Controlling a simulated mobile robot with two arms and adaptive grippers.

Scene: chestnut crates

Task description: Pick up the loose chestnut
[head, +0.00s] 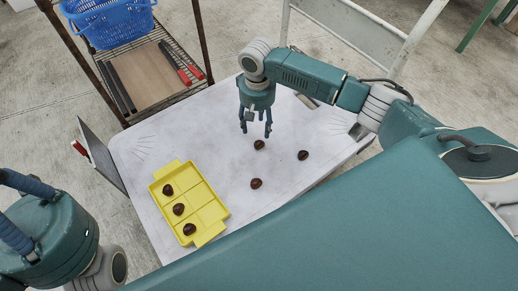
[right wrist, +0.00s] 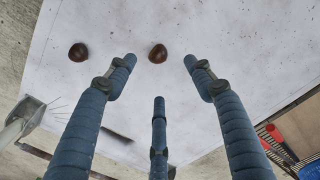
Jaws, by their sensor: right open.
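Three loose dark brown chestnuts lie on the white table (head: 225,110): one just below my right gripper (head: 256,128), the near-gripper chestnut (head: 259,144); a right chestnut (head: 303,155); and a front chestnut (head: 256,183). My right gripper is open and empty, its fingers pointing down above the table. In the right wrist view, the near-gripper chestnut (right wrist: 157,53) shows between the two upper fingertips, apart from them, and the right chestnut (right wrist: 78,53) lies to the left. The front chestnut is outside that view.
A yellow compartment tray (head: 180,168) on the table's left holds three chestnuts in its left column; its right column looks empty. A dark upright panel (head: 100,155) stands at the left table edge. A rack with a blue basket (head: 110,22) stands behind.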

